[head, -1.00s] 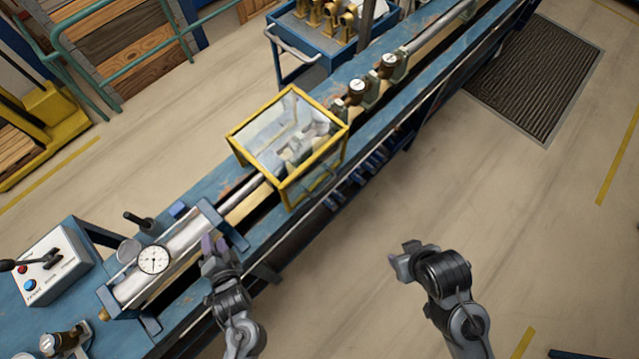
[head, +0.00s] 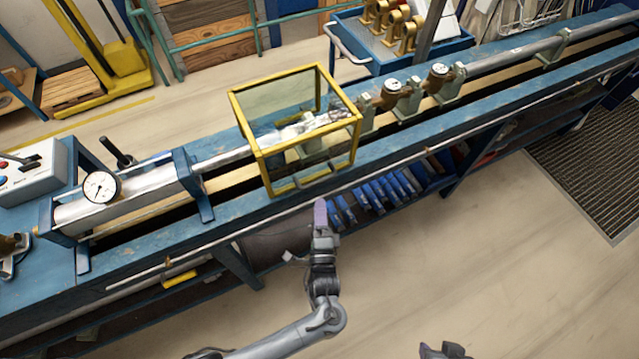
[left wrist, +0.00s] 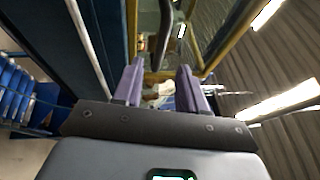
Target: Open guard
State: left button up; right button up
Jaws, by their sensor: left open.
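The guard (head: 264,155) is a yellow-framed box with clear panels, standing over the pipe line on the blue bench. It looks closed in the head view. My left gripper (head: 320,214) is just in front of the bench, below the guard's front side, apart from it in this view. In the left wrist view, the open purple fingers of my left gripper (left wrist: 157,88) point towards the guard's yellow frame (left wrist: 224,45). A dark bar (left wrist: 166,32) shows beyond the fingertips; I cannot tell its distance. My right gripper (head: 444,351) shows only partly at the bottom edge.
The blue bench (head: 400,142) runs across the view. A dial gauge (head: 101,187) and control box (head: 28,172) are at the left. Blue items (head: 372,200) fill a shelf under the bench. A blue trolley (head: 375,55) stands behind. The floor in front is clear.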

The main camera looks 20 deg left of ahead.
aim_at(318, 181)
pick_arm(q)
jog(key=x, duration=0.8)
jog(key=shift+w+a, duration=0.15)
jog(key=shift+w, duration=0.15)
jog(key=shift+c, duration=0.3)
grip_shut()
